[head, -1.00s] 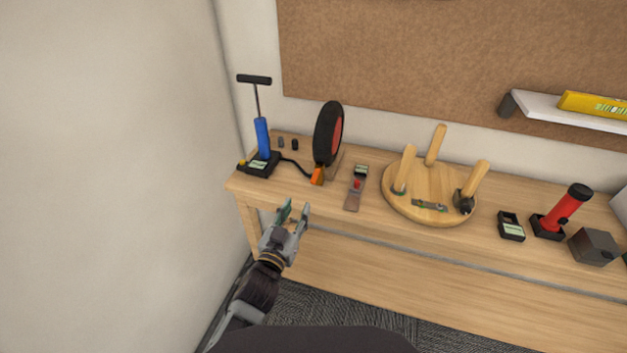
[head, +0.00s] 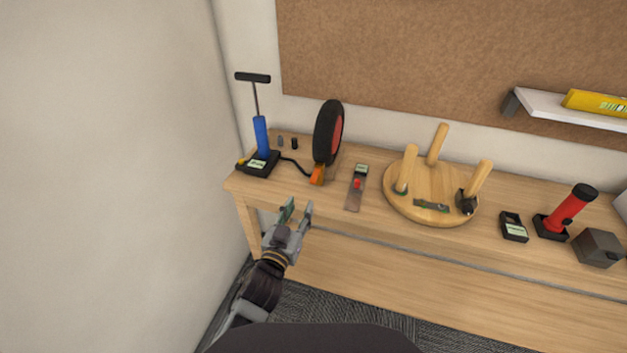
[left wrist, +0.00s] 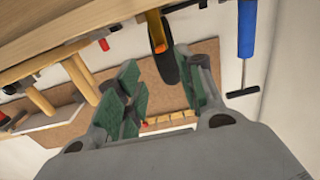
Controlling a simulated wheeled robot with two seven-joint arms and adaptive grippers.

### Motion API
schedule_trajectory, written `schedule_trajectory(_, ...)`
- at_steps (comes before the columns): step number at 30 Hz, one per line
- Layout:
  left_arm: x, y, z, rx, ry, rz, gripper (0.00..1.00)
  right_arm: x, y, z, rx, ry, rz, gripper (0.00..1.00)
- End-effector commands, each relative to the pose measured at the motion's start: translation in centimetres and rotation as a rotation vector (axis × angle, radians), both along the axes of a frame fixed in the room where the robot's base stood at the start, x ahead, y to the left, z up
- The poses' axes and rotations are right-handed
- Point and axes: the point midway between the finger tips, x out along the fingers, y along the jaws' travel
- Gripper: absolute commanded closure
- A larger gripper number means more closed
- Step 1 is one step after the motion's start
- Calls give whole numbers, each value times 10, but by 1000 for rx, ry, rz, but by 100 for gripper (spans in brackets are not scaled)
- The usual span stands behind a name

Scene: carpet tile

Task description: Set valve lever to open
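An orange piece (head: 317,174), which looks like the valve lever, sits at the hose end by the foot of the black-and-red wheel (head: 328,133). Its set position is too small to tell. The blue hand pump (head: 262,137) stands to the left, and its black hose runs to the orange piece. My left gripper (head: 297,212) is open and empty, in front of the bench edge, nearer to me than the orange piece and apart from it. In the left wrist view, its green-padded fingers (left wrist: 165,90) are spread, with the wheel (left wrist: 161,45) beyond them. My right gripper is not in view.
The wooden bench (head: 360,222) also holds a flat tool with a red knob (head: 357,184), a round board with upright pegs (head: 430,205), a small black device (head: 513,227), a red-and-black cylinder (head: 568,210) and a grey box (head: 597,248). A wall (head: 110,150) closes the left side.

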Motion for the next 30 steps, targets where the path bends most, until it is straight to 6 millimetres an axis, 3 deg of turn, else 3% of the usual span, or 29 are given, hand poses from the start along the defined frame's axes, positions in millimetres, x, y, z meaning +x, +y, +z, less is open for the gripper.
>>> schedule_trajectory(30,73,-24,1,1,-1,0,62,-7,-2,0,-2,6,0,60)
